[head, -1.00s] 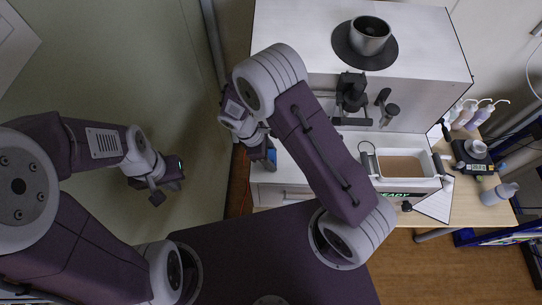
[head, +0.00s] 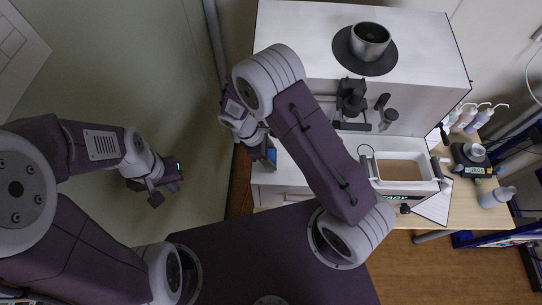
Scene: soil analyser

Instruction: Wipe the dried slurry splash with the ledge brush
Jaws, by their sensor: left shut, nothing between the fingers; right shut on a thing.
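My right gripper (head: 268,160) is at the left edge of the white analyser (head: 285,178), low by its ledge. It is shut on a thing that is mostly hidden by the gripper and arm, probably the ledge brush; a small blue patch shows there. My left gripper (head: 154,198) is shut and empty over the greenish floor at the left, well away from the analyser. I cannot make out the dried slurry splash; my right forearm covers part of the analyser's front.
The analyser has a grey hopper (head: 370,40) on top, a dark spout (head: 351,95) and a white-rimmed tray (head: 412,154) with tan content. On the wooden table at right are several wash bottles, a black scale (head: 470,160) and a lying bottle (head: 495,197).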

